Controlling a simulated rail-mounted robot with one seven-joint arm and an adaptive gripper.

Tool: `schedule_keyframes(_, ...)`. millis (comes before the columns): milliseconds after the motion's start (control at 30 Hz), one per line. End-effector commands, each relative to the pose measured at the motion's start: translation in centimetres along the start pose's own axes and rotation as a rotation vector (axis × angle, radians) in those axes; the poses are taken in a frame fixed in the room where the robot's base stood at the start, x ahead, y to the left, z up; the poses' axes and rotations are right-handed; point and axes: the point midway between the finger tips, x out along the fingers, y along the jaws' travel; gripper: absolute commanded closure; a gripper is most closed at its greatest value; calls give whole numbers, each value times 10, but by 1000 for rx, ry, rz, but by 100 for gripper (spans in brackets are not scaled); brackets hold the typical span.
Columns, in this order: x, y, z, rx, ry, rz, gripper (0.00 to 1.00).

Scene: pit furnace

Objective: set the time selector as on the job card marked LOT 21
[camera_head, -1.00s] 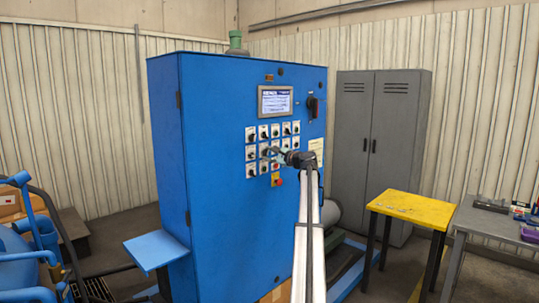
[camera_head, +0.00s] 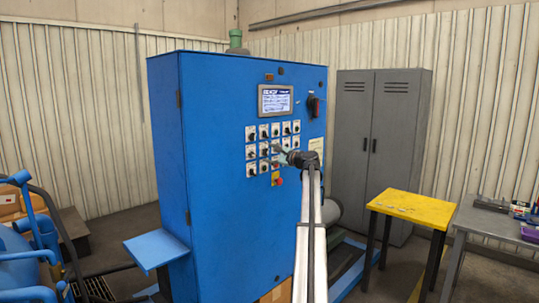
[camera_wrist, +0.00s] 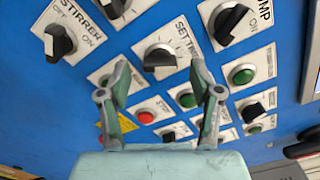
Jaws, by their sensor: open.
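The knob labelled "SET TI…" (camera_wrist: 160,57) is a black selector on a white plate, beyond and between my fingertips in the wrist view. The rest of its label is cut off by a finger. Its handle lies roughly crosswise in the wrist picture; its exact setting cannot be read. My gripper (camera_wrist: 160,72) is open and empty, its fingers on either side of this knob in the picture; contact is not visible. In the head view, my gripper (camera_head: 280,152) is at the blue cabinet's (camera_head: 230,220) switch panel. No job card with LOT 21 is readable.
Close by are the STIRRER knob (camera_wrist: 59,42), a PUMP knob (camera_wrist: 232,22), a red STOP button (camera_wrist: 146,117) and green buttons (camera_wrist: 243,75). A lit screen (camera_head: 275,99) is above the switches. A yellow table (camera_head: 415,207) stands to the right.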

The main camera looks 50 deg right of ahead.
Motion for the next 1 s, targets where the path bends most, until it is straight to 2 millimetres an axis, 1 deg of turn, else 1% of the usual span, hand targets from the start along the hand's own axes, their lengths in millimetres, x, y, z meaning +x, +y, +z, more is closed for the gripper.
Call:
schedule_keyframes(33,-9,1,0,0,2,-1,35)
schedule_keyframes(167,-32,1,1,0,2,-2,35)
schedule_keyframes(300,-60,1,1,0,3,-2,35)
schedule_keyframes(500,-92,0,1,0,1,-3,35)
schedule_keyframes(700,-108,0,1,0,0,-2,35)
schedule_keyframes(1000,-110,-1,0,0,0,-1,35)
